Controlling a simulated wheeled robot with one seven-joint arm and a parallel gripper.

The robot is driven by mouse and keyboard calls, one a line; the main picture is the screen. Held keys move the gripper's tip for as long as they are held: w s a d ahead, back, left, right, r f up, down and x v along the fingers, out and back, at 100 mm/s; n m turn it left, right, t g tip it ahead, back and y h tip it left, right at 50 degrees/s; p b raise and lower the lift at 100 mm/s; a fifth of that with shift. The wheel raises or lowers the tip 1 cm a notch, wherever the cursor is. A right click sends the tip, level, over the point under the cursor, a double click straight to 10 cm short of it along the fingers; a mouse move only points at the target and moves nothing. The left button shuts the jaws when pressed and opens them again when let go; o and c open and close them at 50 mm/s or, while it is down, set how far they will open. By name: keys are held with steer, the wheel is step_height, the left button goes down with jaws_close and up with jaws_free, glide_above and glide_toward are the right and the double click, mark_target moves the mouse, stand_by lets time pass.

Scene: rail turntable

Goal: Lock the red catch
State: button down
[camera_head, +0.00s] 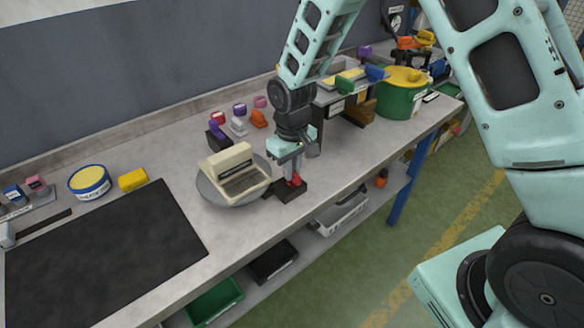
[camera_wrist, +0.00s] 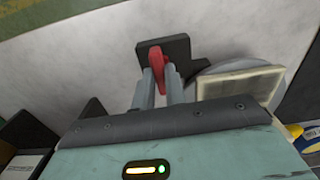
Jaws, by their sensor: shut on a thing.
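The red catch (camera_head: 295,180) sits on a small black block (camera_head: 288,194) beside the turntable, near the bench's front edge. In the wrist view the red catch (camera_wrist: 158,66) stands up from its black block (camera_wrist: 181,47). My gripper (camera_head: 293,167) points down from above, and its two grey fingers (camera_wrist: 160,82) are closed on the red catch, one on each side. The round grey turntable (camera_head: 209,196) carries a cream device (camera_head: 233,165) with a dark slatted front. My fingers hide part of the catch.
Several small coloured pieces, including an orange one (camera_head: 258,119), lie behind the turntable. A green bin with a yellow lid (camera_head: 400,98) stands back right. A black mat (camera_head: 100,255) covers the bench's left. A yellow block (camera_head: 132,180) and a round tub (camera_head: 89,184) stand behind it.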

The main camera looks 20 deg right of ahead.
steer(key=c, duration=1.4)
jaws_free()
steer(key=shift+c, duration=0.2)
steer(key=shift+r, duration=0.1)
step_height(320, 180, up, 17)
steer(key=b, duration=0.2)
steer(key=shift+r, duration=0.15)
steer(key=s+a+f+n, duration=0.2)
steer(key=s+a, duration=0.1)
steer(key=s, duration=1)
steer(key=s+a+f+n, duration=0.1)
steer(key=s+a, duration=0.2)
steer(key=s, duration=1.1)
steer(key=shift+f+n+y, duration=0.3)
steer(key=shift+f+n, duration=0.1)
